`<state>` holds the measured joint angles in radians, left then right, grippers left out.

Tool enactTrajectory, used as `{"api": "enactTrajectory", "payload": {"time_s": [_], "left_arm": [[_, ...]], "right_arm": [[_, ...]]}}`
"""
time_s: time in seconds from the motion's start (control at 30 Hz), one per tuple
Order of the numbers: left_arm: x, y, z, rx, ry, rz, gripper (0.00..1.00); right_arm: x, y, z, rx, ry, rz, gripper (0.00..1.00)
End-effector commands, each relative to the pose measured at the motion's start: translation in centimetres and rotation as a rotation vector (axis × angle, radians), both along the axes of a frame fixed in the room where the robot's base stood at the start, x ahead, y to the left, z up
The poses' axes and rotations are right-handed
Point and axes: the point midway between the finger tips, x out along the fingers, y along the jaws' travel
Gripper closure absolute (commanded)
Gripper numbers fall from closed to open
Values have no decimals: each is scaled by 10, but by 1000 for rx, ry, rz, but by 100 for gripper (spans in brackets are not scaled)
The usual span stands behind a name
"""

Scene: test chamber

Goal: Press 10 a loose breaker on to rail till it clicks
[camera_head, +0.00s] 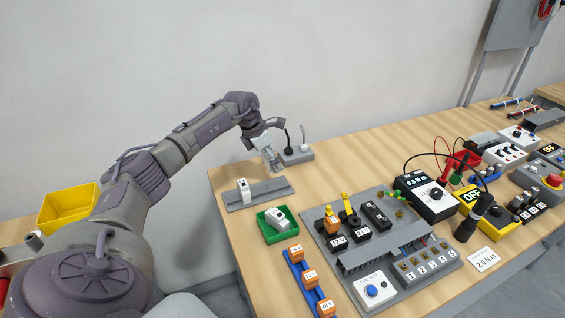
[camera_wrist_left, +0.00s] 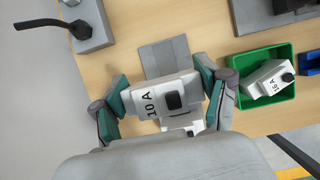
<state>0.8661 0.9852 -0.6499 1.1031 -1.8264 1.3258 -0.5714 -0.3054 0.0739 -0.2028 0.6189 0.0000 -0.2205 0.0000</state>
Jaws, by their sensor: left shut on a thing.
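My left gripper (camera_head: 272,168) is shut on a white breaker marked 10 A (camera_wrist_left: 168,102), with its teal finger pads on both sides in the left wrist view (camera_wrist_left: 165,92). The breaker has a black toggle. It is held over the grey rail (camera_head: 272,192), seemingly with a gap beneath. The rail also shows in the wrist view (camera_wrist_left: 166,56). Another white breaker (camera_head: 243,189) stands upright on the rail's left part. A further breaker, marked 16 A (camera_wrist_left: 268,85), lies in the green tray (camera_wrist_left: 287,54). My right gripper is out of view.
A grey socket block (camera_head: 297,156) with a black plug stands behind the rail. The green tray (camera_head: 263,228) is in front of it. A grey board (camera_head: 315,230) with parts and a blue strip of orange blocks (camera_head: 300,283) stand nearer. Meters crowd the right.

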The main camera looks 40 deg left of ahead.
Motion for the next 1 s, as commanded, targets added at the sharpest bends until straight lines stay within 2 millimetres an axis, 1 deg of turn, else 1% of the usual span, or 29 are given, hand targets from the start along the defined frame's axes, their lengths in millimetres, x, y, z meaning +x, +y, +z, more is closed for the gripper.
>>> {"api": "enactTrajectory", "payload": {"time_s": [0.2, 0.37, 0.47, 0.67, 0.9, 1.0], "left_arm": [[0, 0, 0, 0, -1, 0, 63], [0, 0, 0, 0, -1, 0, 63], [0, 0, -4, 0, -1, 0, 63], [0, -1, -19, 0, 0, 0, 63], [0, -1, -43, -1, 0, 0, 63], [0, -1, -53, 0, -1, 0, 63]], "right_arm": [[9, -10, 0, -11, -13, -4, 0], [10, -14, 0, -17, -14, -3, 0], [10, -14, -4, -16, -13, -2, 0], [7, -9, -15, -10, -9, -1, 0], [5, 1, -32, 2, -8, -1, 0], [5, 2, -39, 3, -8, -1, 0]]}}
